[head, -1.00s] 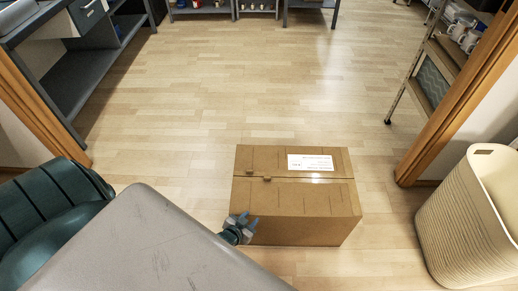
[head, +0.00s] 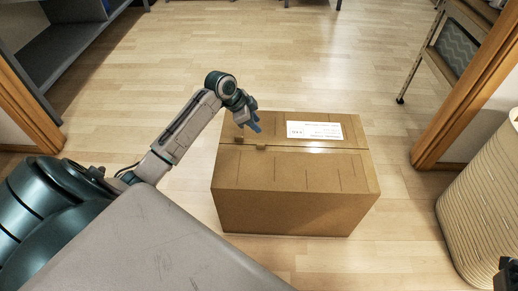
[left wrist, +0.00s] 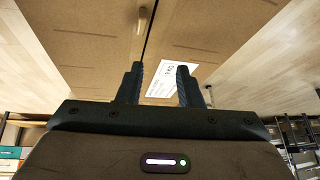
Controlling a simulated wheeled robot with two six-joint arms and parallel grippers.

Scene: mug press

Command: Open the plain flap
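A closed brown cardboard box stands on the floor. Its near top flap, the plain flap (head: 290,170), has no label; it also shows left of the seam in the left wrist view (left wrist: 80,40). The far flap (head: 262,127) bears a white label (head: 315,130). My left gripper (head: 250,122) is by the box's far left corner, over the labelled flap's side. In the left wrist view its two fingers (left wrist: 160,72) are apart with nothing between them. A dark piece, perhaps my right gripper (head: 508,274), shows at the lower right corner.
A cream basket (head: 485,200) stands right of the box. Wooden door posts (head: 470,95) flank the scene, with a wheeled shelf (head: 450,50) behind the right one. Grey shelving (head: 60,55) is at the far left. The floor behind the box is clear.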

